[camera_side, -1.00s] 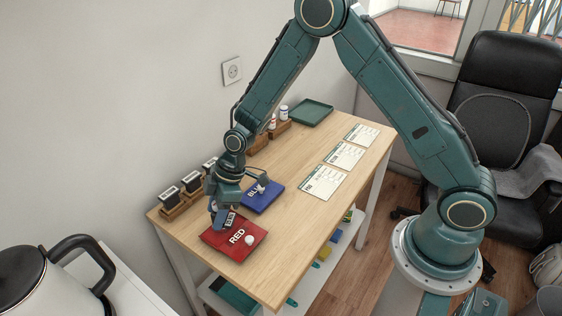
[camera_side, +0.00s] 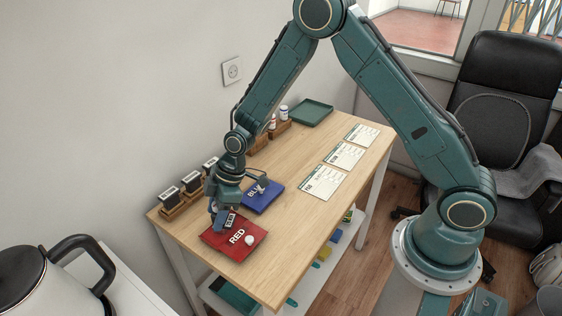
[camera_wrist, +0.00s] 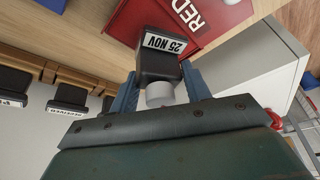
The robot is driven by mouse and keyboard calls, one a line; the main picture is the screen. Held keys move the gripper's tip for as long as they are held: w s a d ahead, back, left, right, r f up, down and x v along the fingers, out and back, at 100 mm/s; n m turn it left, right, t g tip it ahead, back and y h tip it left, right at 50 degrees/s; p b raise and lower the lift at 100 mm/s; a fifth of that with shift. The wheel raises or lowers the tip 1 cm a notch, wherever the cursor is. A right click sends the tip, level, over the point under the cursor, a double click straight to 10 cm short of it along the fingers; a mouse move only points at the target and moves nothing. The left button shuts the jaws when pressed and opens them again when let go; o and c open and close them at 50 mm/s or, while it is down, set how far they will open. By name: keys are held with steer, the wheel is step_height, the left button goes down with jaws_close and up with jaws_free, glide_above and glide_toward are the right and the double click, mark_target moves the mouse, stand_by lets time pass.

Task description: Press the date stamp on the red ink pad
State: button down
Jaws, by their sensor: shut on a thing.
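My gripper (camera_side: 224,214) is over the far left corner of the red ink pad (camera_side: 232,246), with its jaws pointing down. In the wrist view, the blue fingers (camera_wrist: 160,95) are shut on the date stamp (camera_wrist: 160,60), a dark block with a white label reading "25 NOV". In the side view, the date stamp (camera_side: 231,221) shows only in part below the jaws.
A blue pad (camera_side: 262,199) lies just behind the red one. Several stamps stand in a wooden rack (camera_side: 178,209) along the wall. Paper forms (camera_side: 323,182) lie on the right, and a green tray (camera_side: 311,112) sits at the back. The middle of the table (camera_side: 295,225) is clear.

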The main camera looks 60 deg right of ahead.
stand_by(0.3)
steer(key=shift+r, duration=3)
